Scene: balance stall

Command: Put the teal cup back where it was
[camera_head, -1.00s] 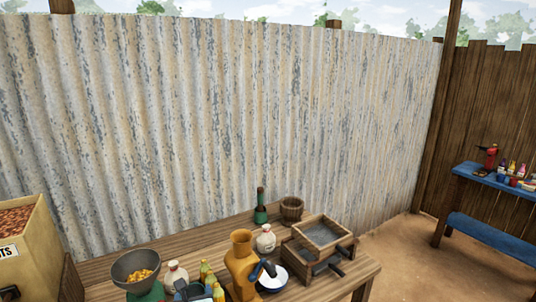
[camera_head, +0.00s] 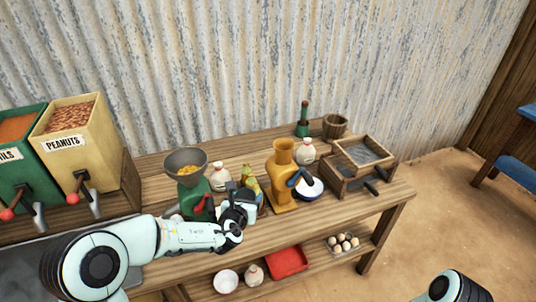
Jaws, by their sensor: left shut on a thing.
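My left gripper (camera_head: 239,207) is over the front of the wooden table, just right of the green mill. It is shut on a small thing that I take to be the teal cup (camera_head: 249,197). Only a pale bluish patch of it shows, as the dark fingers hide most of it. I cannot tell whether it touches the table. No other teal cup shows clearly. Of my right arm only a white link shows at the bottom right; its gripper is out of view.
The green mill (camera_head: 191,193) with a grey hopper stands left of the gripper. The ochre mill (camera_head: 283,178) and a white bowl (camera_head: 310,189) stand to its right. Behind are yellow-green bottles (camera_head: 251,184) and a white jar (camera_head: 220,173). Wooden sieve boxes (camera_head: 360,157) occupy the right end.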

